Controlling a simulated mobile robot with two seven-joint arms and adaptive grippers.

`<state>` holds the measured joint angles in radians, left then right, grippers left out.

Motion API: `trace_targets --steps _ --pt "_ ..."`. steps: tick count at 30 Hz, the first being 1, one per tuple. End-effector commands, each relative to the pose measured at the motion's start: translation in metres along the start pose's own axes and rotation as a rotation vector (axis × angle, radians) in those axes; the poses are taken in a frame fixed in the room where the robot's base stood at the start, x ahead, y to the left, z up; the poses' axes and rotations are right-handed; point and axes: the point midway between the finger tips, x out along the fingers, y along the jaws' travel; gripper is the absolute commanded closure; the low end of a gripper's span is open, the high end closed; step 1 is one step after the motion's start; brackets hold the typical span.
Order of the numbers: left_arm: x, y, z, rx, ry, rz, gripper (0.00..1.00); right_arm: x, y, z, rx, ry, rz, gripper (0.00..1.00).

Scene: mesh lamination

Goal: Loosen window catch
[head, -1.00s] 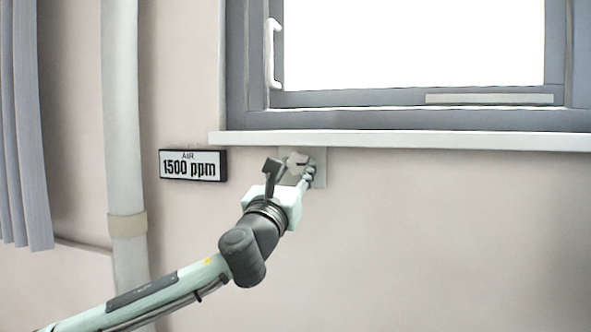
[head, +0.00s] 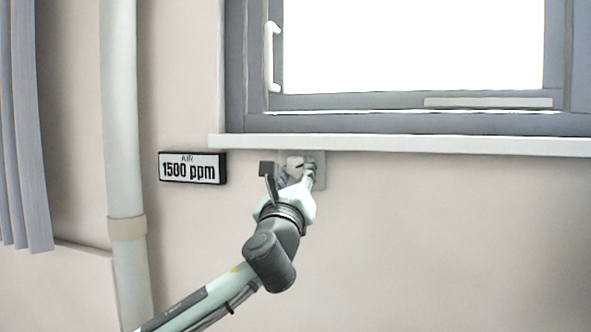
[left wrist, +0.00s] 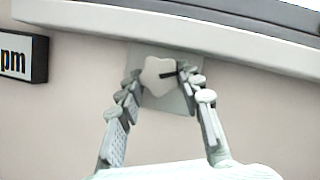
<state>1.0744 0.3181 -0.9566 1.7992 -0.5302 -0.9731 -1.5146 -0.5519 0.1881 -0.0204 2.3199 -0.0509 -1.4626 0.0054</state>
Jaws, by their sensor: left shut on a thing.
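A pale, star-shaped knob (head: 293,164) with a dark pointer mark sits on a grey square plate (head: 319,182) on the wall, just under the window sill. My left gripper (head: 296,173) reaches up to it from below and is shut on the knob. In the left wrist view, its fingers lie on both sides of the knob (left wrist: 158,74), with the dark mark pointing right. The fingers and wrist hide part of the knob and plate in the head view. The window (head: 410,100) above has a white handle (head: 269,57) on its left frame. My right gripper is not in view.
The white sill (head: 430,144) juts out close above the knob. A black-framed sign (head: 192,168) reading "AIR 1500 ppm" hangs to the left. A vertical pipe (head: 122,120) and a grey curtain (head: 25,130) stand farther left. The wall to the right is clear.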

Motion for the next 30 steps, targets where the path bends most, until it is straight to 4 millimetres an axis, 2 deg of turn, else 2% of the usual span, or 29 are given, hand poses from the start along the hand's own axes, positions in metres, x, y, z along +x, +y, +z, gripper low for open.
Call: trace_targets --steps 3,12,28,29,30 --pt "0.000 -0.002 0.000 -0.073 0.003 0.030 0.93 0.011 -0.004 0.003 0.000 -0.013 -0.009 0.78" --pt "0.000 -0.002 0.000 -0.184 0.001 0.076 0.93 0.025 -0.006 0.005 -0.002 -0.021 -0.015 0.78" --pt "0.000 -0.001 0.000 -0.208 0.001 0.087 0.93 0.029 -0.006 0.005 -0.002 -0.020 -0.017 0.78" --pt "0.000 -0.002 0.000 -0.208 0.001 0.087 0.62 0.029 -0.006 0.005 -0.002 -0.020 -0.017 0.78" --pt "0.000 -0.002 0.000 -0.208 0.001 0.087 0.57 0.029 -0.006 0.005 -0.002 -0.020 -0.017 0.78"
